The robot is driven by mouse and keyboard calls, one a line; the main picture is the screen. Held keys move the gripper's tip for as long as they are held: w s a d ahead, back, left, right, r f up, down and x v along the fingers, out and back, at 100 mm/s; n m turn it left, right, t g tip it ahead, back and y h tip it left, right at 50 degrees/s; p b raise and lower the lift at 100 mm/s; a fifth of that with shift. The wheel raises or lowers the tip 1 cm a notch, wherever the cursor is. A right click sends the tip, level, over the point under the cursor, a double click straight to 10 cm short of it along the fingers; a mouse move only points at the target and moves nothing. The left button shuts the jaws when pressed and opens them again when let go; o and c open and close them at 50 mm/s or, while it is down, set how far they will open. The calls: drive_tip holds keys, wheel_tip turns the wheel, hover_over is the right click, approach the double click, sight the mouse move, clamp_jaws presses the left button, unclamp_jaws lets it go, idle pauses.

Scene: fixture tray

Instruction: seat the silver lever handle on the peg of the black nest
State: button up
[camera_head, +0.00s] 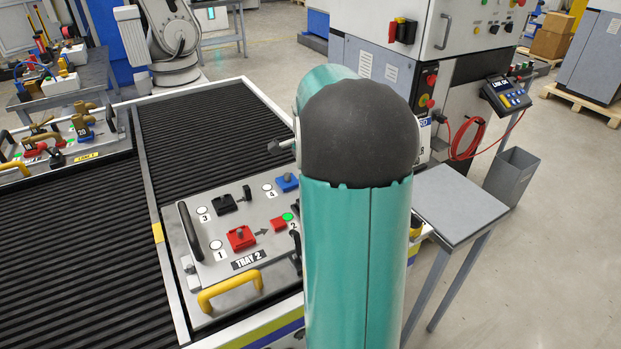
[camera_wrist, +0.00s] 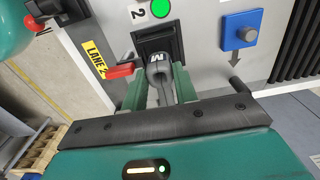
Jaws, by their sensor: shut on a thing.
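My gripper (camera_wrist: 160,92) is shut on the silver lever handle (camera_wrist: 158,72) in the wrist view, with a green finger on each side of it. The handle's grey end, with a dark mark on it, lies at the near edge of the black nest (camera_wrist: 174,24). The nest is a square black block on the tray, beside the green light marked 2. Its peg is hidden, and I cannot tell whether the handle is around the peg or only over it. In the head view my arm hides the gripper and the handle.
A red part (camera_wrist: 121,71) lies close to the left finger, and a blue block (camera_wrist: 240,36) with a knob stands to the right. The head view shows Tray 2 (camera_head: 205,262) with its yellow handle (camera_head: 230,290), a red block (camera_head: 240,238) and a black block (camera_head: 225,204).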

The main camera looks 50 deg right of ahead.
drive_tip(key=shift+f, duration=0.95)
drive_tip(key=o, duration=1.1)
drive_tip(key=shift+o, duration=0.2)
wheel_tip(320, 180, up, 14)
drive_tip(key=shift+a, duration=0.1)
drive_tip(key=a+r+n+t, duration=0.15)
drive_tip(key=a+n, duration=0.35)
drive_tip(key=a, duration=0.6)
drive_tip(key=s+a+f+n+t, duration=0.2)
drive_tip(key=s+a+n, duration=0.3)
drive_tip(key=a+n, duration=0.3)
drive_tip(key=s+a+f+n+t, duration=0.2)
drive_tip(key=s+a+n, duration=0.4)
drive_tip(key=a, duration=0.9)
drive_tip(key=n, duration=0.2)
drive_tip(key=shift+s+f+n, duration=0.2)
drive_tip(key=shift+f+n, duration=0.1)
drive_tip(key=shift+f, duration=0.1)
